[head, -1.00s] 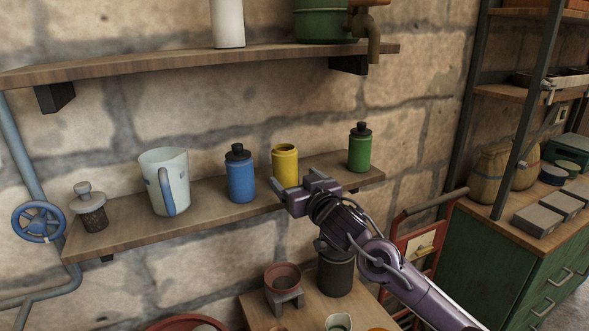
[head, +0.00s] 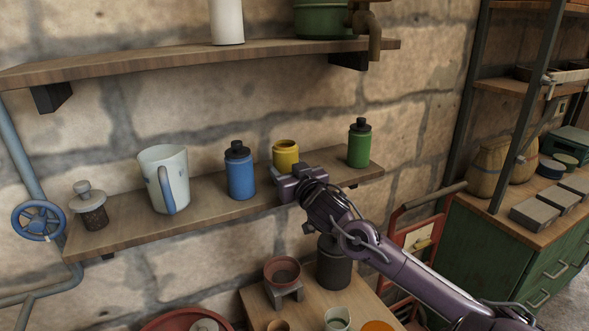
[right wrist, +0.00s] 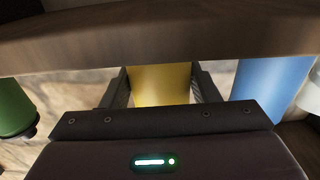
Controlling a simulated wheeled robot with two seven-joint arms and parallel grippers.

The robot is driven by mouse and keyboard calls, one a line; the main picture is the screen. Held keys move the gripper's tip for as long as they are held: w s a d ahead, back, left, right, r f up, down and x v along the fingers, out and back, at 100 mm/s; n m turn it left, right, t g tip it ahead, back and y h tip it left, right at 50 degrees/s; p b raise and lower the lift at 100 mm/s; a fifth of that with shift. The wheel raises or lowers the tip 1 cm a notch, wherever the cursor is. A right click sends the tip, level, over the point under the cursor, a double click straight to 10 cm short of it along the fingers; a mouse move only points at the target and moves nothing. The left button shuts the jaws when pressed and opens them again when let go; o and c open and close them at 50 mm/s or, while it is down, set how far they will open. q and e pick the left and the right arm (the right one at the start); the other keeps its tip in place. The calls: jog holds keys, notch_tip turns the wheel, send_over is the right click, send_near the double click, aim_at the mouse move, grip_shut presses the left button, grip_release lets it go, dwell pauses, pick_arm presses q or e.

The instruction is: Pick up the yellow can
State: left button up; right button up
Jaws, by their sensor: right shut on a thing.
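The yellow can (head: 286,152) stands upright on the lower wall shelf, between a blue bottle and a green bottle. Its lower part is hidden behind my right gripper (head: 282,180) in the head view. In the right wrist view the can (right wrist: 161,84) sits between the two fingers of my right gripper (right wrist: 162,88), which is shut on it. I cannot tell whether the can is off the shelf. My left gripper is not in view.
The blue bottle (head: 240,172) is close on the left and the green bottle (head: 359,143) on the right. A white jug (head: 160,180) and a lidded jar (head: 90,208) stand farther left. The upper shelf (head: 150,66) hangs above. A small table (head: 300,312) with pots is below.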

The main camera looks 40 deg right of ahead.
aim_at(291, 156)
jog(key=shift+r, duration=2.1)
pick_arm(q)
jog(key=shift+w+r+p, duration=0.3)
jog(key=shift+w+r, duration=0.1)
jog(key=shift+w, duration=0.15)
pick_arm(e)
jog(key=shift+s+d+r, duration=0.1)
jog(key=shift+r, duration=2.7)
